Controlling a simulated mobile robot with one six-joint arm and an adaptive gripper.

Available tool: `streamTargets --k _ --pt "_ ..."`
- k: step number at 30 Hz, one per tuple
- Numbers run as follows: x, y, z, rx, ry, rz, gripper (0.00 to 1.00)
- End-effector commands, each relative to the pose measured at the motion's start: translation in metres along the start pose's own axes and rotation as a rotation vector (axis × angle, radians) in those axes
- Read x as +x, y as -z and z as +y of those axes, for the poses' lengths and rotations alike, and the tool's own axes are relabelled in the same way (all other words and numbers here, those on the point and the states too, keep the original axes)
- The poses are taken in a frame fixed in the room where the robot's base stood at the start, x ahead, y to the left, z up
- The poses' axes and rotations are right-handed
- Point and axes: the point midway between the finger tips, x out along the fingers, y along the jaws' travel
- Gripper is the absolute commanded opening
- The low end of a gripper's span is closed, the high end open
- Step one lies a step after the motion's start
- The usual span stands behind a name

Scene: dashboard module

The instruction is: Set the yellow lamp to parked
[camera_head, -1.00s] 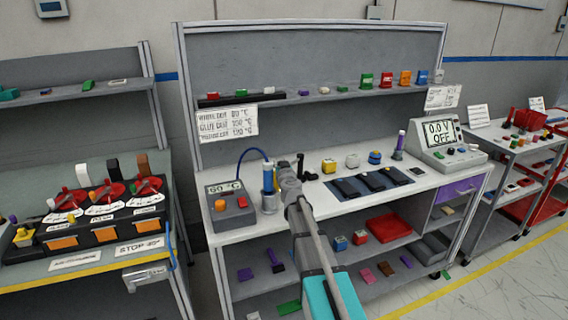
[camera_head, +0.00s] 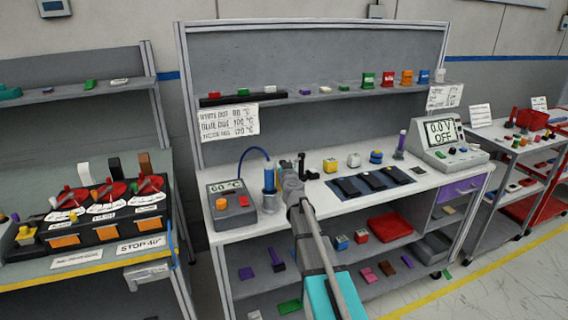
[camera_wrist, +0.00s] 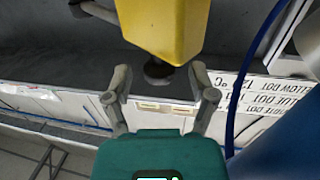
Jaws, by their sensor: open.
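A yellow block (camera_head: 330,166), which I take to be the yellow lamp, sits on the white bench just right of my gripper (camera_head: 307,168). In the wrist view a large yellow body (camera_wrist: 165,25), probably the same lamp, comes in from the top edge and narrows to a dark knob-like end. My gripper (camera_wrist: 159,73) is open, with one finger on each side of that dark end. I cannot tell whether either finger touches it. Most of the yellow body is cut off by the frame, and its setting cannot be read.
A blue-handled tool (camera_head: 268,178) with a blue cable stands left of my gripper, near a grey control box (camera_head: 230,204). A cream block (camera_head: 353,160), a blue-and-yellow block (camera_head: 376,157) and a dark mat (camera_head: 400,172) lie to the right. A meter (camera_head: 446,145) stands farther right.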

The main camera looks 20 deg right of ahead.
Motion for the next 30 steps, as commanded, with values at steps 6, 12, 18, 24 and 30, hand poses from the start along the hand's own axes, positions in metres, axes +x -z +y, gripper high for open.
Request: streamTargets --k 6,12,18,24,30 --pt "-0.032 0.000 0.000 0.001 0.000 0.000 0.74" --pt "-0.065 0.000 0.000 0.001 0.000 0.000 0.74" --pt "-0.092 0.000 0.001 0.000 -0.002 -0.001 0.74" --pt "-0.106 0.000 0.001 0.000 -0.002 -0.001 0.74" --pt "-0.108 0.000 0.001 0.000 -0.002 -0.001 0.74"
